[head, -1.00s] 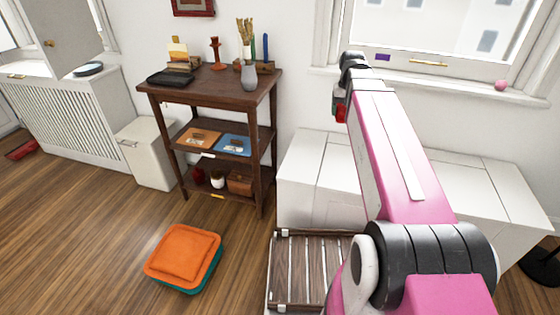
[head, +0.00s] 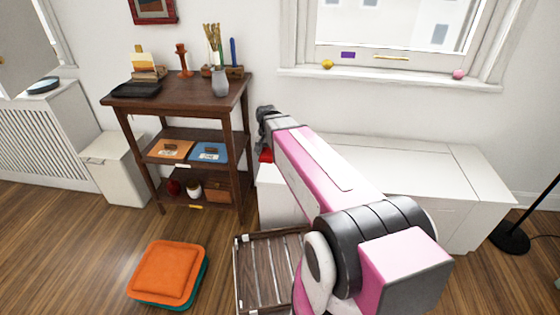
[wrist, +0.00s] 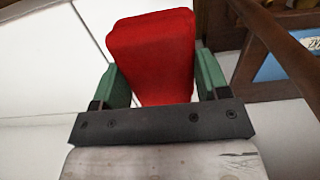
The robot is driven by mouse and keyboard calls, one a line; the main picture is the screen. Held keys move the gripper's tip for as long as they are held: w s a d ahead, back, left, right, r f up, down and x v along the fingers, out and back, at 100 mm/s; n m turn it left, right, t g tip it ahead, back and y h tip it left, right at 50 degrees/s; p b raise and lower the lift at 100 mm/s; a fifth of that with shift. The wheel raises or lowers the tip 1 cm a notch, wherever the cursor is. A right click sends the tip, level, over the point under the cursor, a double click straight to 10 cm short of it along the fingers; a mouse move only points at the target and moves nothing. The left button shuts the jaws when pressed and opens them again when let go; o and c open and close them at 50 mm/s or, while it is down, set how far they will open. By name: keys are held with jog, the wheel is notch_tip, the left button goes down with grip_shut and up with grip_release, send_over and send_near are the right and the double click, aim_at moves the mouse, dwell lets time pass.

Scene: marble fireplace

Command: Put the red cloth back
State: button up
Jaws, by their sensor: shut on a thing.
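The red cloth (wrist: 152,55) fills the middle of the wrist view as a folded block between the two green fingers of my gripper (wrist: 158,82). My gripper is shut on it. In the head view a small part of the red cloth (head: 266,155) shows below the end of my arm, at the right side of the dark wooden shelf (head: 180,103). My gripper's fingers are mostly hidden there. The cloth is held in front of the white bench (head: 440,200), beside the shelf's right legs.
The shelf holds an orange card (head: 170,149), a blue card (head: 209,152), a grey vase (head: 220,82) and other small items. Orange and teal cushions (head: 165,272) lie on the floor. A slatted wooden rack (head: 268,268) is near my base. A white bin (head: 116,170) stands left of the shelf.

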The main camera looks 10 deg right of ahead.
jog(key=w+d+f, duration=0.4)
jog(key=w, duration=0.1)
jog(key=w+d+f, duration=0.2)
jog(key=w, duration=0.1)
jog(key=shift+w+d+f, duration=0.2)
jog(key=shift+d, duration=0.2)
jog(key=shift+f, duration=2)
jog(key=shift+f, duration=0.1)
jog(key=o, duration=0.9)
notch_tip(320, 180, up, 12)
jog(key=s+f+n, duration=0.1)
jog(key=s+f, duration=0.1)
jog(key=s, duration=0.8)
jog(key=s+f+n, duration=0.2)
jog(key=s, duration=0.9)
jog(key=shift+f+n, duration=0.3)
jog(key=shift+f, duration=0.1)
